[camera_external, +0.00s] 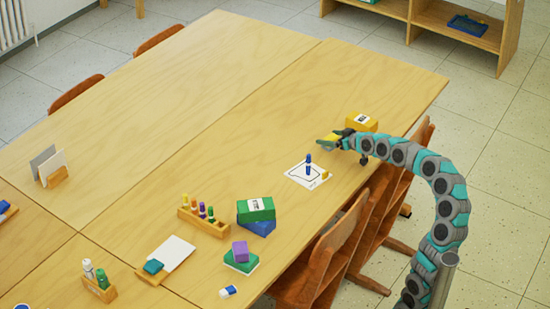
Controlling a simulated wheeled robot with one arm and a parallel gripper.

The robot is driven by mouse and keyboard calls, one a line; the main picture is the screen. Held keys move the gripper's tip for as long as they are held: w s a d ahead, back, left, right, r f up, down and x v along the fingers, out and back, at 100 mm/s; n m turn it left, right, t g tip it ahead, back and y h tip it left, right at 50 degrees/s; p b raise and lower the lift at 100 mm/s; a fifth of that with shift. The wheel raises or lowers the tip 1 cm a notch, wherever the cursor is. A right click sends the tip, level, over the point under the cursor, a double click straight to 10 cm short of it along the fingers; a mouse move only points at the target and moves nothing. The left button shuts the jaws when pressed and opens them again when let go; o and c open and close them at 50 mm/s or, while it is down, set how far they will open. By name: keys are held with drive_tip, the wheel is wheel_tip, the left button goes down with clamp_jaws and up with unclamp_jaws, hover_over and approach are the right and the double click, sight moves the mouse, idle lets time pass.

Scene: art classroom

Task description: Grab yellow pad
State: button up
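My gripper (329,141) is above the right part of the table, left of a yellow box (369,125) with a white label. Yellow and greenish colour shows at the fingertips. It is too small to tell whether this is a yellow pad between the fingers or part of the gripper, so I cannot tell whether the gripper is open or shut. The yellow box stands on the table just behind my wrist, which partly hides it. No other yellow pad is clearly visible.
A white sheet (295,178) with a blue marker (308,165) upright lies just below my gripper. A green box (257,207) sits on a blue box (257,227); a marker holder (204,225) and a purple pad (240,250) on a green pad (240,265) are nearby. The table's far half is clear.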

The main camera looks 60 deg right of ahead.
drive_tip(key=c, duration=1.2)
